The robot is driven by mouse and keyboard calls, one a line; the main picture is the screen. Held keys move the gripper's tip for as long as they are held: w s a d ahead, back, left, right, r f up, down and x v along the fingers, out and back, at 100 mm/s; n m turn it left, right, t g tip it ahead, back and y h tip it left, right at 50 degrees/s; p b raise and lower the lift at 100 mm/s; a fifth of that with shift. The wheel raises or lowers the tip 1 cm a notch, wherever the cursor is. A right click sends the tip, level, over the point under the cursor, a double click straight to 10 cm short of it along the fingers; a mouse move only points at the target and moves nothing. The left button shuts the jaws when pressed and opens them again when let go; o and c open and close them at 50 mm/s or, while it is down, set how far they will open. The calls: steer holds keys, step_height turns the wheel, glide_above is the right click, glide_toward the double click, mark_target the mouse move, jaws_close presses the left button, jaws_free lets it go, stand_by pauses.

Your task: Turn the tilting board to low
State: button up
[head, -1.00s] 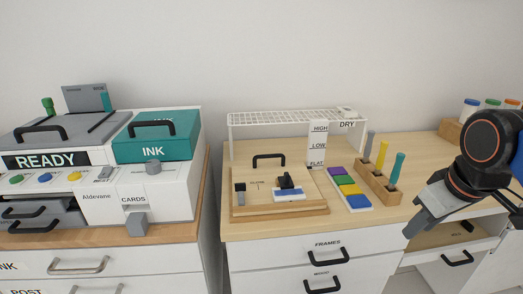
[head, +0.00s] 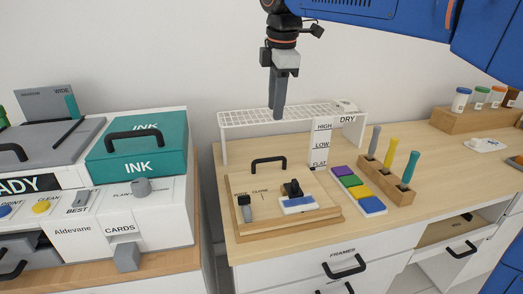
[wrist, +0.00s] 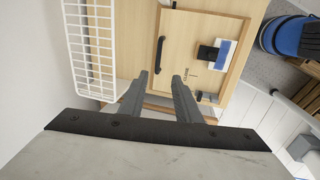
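The tilting board (head: 264,187) is a pale wooden panel in a wooden frame on the desk, with a black bar handle (head: 268,161) at its back edge. It looks flat. The board also shows in the wrist view (wrist: 185,67), with its handle (wrist: 159,54). A white scale (head: 321,145) marked HIGH, LOW and FLAT stands at its back right. My gripper (head: 277,110) points down above the back of the board, in front of the wire rack, apart from the handle. In the wrist view its fingers (wrist: 158,78) are spread with nothing between them.
A white wire rack (head: 250,119) marked DRY stands behind the board. On the board are a black clamp with a blue-and-white block (head: 298,205) and a dark-topped peg (head: 245,208). Coloured pads (head: 357,190) and a wooden tool holder (head: 383,182) sit to the right. A teal INK box (head: 138,155) is left.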

glide_toward(269, 160)
steer(key=f, duration=0.2)
steer(key=w+f, duration=0.1)
steer(key=f, duration=0.2)
steer(key=w+f, duration=0.1)
steer(key=f, duration=0.1)
steer(key=shift+a+f, duration=0.15)
steer(key=shift+a, duration=0.15)
jaws_close()
